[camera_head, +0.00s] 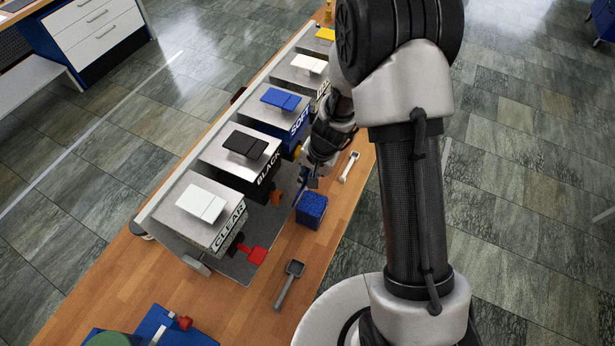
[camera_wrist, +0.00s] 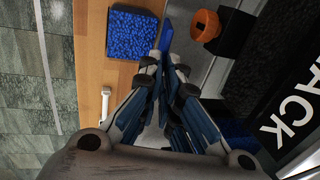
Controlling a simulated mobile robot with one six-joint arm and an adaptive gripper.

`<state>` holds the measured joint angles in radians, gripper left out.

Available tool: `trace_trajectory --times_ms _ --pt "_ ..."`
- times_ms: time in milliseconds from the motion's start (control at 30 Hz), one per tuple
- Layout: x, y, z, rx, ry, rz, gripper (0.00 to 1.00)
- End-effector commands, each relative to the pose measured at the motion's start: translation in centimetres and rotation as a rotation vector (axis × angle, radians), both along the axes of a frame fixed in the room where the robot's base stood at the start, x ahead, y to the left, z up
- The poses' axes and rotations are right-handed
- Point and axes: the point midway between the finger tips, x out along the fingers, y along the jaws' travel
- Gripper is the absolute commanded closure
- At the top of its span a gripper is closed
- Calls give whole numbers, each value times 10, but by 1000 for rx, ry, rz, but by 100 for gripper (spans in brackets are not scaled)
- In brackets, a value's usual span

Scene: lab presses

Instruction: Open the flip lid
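Several hoppers stand in a row, each with a lid on top: white on CLEAR (camera_head: 201,203), black on BLACK (camera_head: 245,146), blue on SOFT (camera_head: 281,98), and white and yellow farther back. All these lids lie flat. My gripper (camera_head: 304,183) is low in front of the BLACK and SOFT hoppers, beside an open blue box of blue granules (camera_head: 311,209). In the wrist view my gripper's fingers (camera_wrist: 160,63) come together at a thin blue piece (camera_wrist: 167,33) that sticks out past the tips. What it belongs to is unclear. The granule box (camera_wrist: 139,32) is left of the tips.
An orange knob (camera_wrist: 205,26) on a black spout is right of the fingertips. A red-handled part (camera_head: 252,254) sits by the CLEAR hopper. A grey scoop (camera_head: 289,284) and a white scoop (camera_head: 348,166) lie on the wooden table (camera_head: 130,285). Blue items lie at the table's near end.

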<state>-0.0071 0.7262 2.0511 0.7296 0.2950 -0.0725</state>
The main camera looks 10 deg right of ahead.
Motion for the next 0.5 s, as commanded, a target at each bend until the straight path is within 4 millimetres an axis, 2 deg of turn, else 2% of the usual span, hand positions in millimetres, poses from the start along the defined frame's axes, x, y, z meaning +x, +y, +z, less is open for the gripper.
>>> trace_trajectory --times_ms 67,100,400,500 --pt "0 0 0 0 0 0 100" --pt "0 0 0 -1 -1 0 95" --pt "0 0 0 0 0 0 75" --pt "0 0 0 0 0 0 75"
